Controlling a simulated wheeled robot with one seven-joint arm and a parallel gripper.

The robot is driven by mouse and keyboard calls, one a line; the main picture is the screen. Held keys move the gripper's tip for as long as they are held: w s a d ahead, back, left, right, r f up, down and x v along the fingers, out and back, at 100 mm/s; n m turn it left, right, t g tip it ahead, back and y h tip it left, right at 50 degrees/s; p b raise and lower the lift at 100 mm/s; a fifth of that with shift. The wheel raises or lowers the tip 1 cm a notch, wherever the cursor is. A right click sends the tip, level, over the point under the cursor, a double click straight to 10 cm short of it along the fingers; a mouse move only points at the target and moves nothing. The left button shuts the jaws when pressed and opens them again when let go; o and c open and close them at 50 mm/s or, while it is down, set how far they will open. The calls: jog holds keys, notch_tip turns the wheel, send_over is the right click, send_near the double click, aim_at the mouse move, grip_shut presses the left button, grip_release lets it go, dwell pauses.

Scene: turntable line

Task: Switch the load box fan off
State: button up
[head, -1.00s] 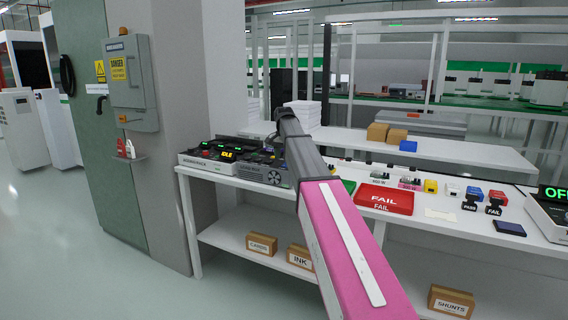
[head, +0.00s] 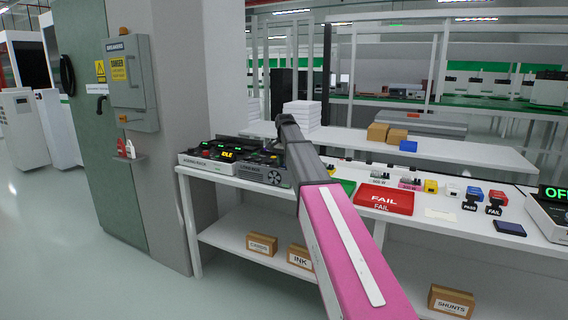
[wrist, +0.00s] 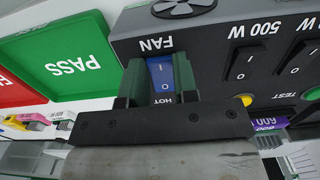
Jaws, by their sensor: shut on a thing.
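The load box (head: 262,172) is a dark box on the bench, partly behind my arm in the head view. In the wrist view the load box (wrist: 225,45) shows upside down, with a round fan grille (wrist: 184,6) at the top edge and the label FAN. The fan switch (wrist: 161,73) is a blue rocker marked I and O below that label. My gripper (wrist: 160,85) has one dark green finger on each side of the rocker and is shut on it. I cannot tell which end of the rocker is pressed in. My gripper is hidden in the head view.
A green PASS tray (wrist: 70,55) lies left of the load box. A red FAIL tray (head: 384,199) and stamps lie along the bench.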

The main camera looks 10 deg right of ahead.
jog(key=shift+w+d+r+g+y, duration=0.15)
jog(key=shift+w+g+y, duration=0.2)
jog(key=shift+g+y, duration=0.2)
jog(key=shift+s+g+y, duration=0.1)
jog(key=shift+g+y, duration=0.15)
jog(key=shift+g, duration=0.2)
jog(key=o, duration=0.9)
